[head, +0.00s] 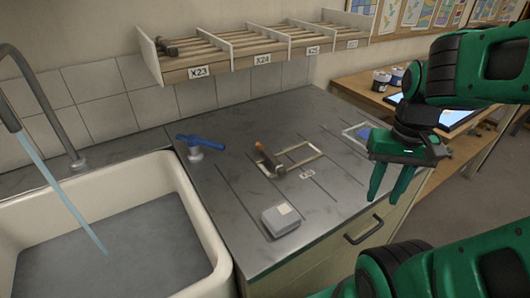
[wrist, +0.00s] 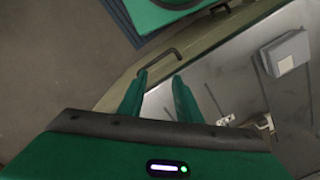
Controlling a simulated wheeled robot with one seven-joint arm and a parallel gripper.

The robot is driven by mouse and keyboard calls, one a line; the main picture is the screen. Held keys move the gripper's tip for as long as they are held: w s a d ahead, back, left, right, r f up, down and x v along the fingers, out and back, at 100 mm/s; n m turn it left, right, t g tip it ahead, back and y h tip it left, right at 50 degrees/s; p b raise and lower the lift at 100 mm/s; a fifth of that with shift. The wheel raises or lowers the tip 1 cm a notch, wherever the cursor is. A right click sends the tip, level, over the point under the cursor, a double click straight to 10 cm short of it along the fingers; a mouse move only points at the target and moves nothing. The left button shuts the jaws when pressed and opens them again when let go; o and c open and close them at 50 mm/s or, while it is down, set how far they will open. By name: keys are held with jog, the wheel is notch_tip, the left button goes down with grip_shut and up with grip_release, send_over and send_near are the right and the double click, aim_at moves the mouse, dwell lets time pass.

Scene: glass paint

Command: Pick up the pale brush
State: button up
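I cannot pick out a pale brush for certain. A dark tool with an orange-brown end (head: 268,158) lies on the grey counter (head: 230,225), against a pale rectangular frame (head: 311,151). Small pale and dark pieces (wrist: 263,122) show at the lower right in the wrist view, too small to name. My gripper (head: 388,197) is green, open and empty. It hangs in the air by the counter's right edge, to the right of the tool and apart from it. In the wrist view its two fingers (wrist: 159,76) stand apart with nothing between them.
A grey box (head: 281,219) sits near the counter's front; a blue-handled tap (head: 203,146) stands behind. A sink (head: 110,235) with running water is at left. A slatted rack (head: 230,68) hangs on the wall. Pots (head: 381,80) stand on a wooden table. A drawer handle (head: 364,229) juts out.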

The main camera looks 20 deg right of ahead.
jog(key=shift+w, duration=0.1)
jog(key=shift+o, duration=1)
jog(key=shift+r, duration=0.1)
notch_tip(320, 180, up, 8)
jog(key=n, duration=0.8)
send_over(272, 157)
notch_tip(272, 157, down, 4)
jog(key=shift+f, duration=3.25)
jog(key=shift+c, duration=0.3)
